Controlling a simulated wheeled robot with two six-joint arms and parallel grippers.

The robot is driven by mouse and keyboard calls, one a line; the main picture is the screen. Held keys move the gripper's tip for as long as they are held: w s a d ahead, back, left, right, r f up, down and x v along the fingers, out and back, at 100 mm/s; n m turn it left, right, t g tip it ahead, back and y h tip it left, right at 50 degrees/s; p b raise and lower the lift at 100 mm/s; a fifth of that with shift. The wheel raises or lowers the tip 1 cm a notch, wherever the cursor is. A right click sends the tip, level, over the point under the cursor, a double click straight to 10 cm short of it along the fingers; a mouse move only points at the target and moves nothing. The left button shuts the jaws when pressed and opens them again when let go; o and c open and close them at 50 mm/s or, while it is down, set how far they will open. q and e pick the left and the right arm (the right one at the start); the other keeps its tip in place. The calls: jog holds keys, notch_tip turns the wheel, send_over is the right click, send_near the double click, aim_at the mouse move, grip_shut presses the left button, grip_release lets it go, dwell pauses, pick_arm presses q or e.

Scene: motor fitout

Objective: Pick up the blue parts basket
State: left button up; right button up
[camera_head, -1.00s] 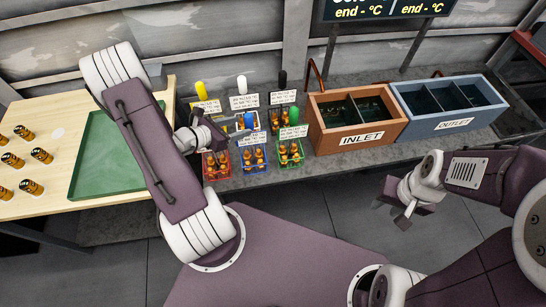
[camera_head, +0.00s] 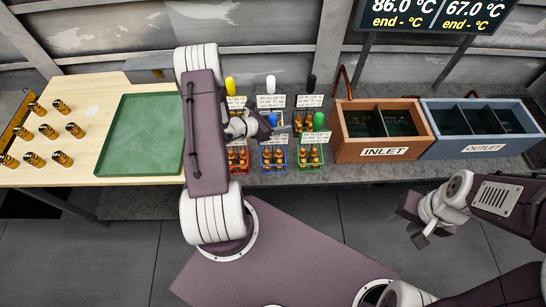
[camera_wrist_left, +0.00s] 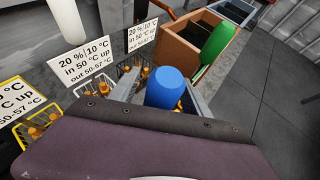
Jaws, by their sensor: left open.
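The blue parts basket (camera_head: 273,158) stands in the front row on the grey bench, between a red basket (camera_head: 238,158) and a green basket (camera_head: 310,156). My left gripper (camera_head: 262,126) is open, at the blue handle top. In the left wrist view the blue handle top (camera_wrist_left: 166,88) shows between the fingers; I cannot tell if they touch it. The basket below is mostly hidden there. My right gripper (camera_head: 414,222) is apart from the baskets, its fingers spread and empty.
Yellow-, white- and black-handled baskets stand behind. The INLET crate (camera_head: 384,153) and OUTLET crate (camera_head: 484,149) are to the right. The green handle (camera_wrist_left: 217,45) stands close by.

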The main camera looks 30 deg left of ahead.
pick_arm(q)
grip_shut()
jog(key=shift+r, duration=0.1)
dwell(1.2)
